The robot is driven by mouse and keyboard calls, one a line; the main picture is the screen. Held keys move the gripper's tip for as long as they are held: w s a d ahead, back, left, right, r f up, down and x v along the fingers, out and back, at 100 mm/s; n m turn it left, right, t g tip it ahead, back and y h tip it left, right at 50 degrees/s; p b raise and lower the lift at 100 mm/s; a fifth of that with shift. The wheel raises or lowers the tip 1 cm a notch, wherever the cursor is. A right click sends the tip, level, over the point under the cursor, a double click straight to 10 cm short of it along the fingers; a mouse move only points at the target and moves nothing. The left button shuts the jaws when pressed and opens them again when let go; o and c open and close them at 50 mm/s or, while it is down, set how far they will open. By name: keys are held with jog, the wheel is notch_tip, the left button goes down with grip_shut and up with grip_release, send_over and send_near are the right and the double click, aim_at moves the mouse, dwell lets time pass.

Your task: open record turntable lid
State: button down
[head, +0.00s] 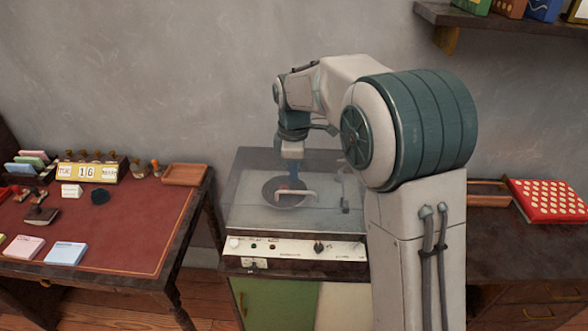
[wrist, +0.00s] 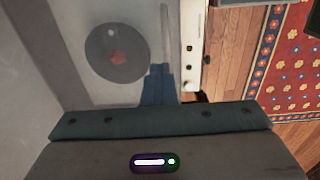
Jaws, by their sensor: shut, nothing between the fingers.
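The record turntable (head: 345,247) stands on a cabinet in the middle of the head view, with a pale front panel and dark knobs. Its clear lid (head: 240,200) looks down over the dark round record (head: 272,191). A pale bar-shaped handle (head: 305,193) shows near the lid's front. My gripper (head: 292,178) points down at the lid, its blue fingers shut and empty, just behind the handle in the picture. I cannot tell whether they touch the lid. In the wrist view the shut fingers (wrist: 160,70) show beside the record (wrist: 105,65), near the front panel (wrist: 192,45).
A red-topped desk (head: 120,225) with stamps, a calendar and a small tray (head: 185,174) stands at left. A dark table with a red polka-dot box (head: 548,200) is at right. A shelf (head: 510,22) hangs upper right. A patterned rug (wrist: 290,65) lies on the floor.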

dwell(0.4)
jog(key=c, duration=1.5)
grip_release()
jog(key=shift+c, duration=0.2)
notch_tip(320, 180, up, 14)
jog(key=shift+s+f, duration=0.1)
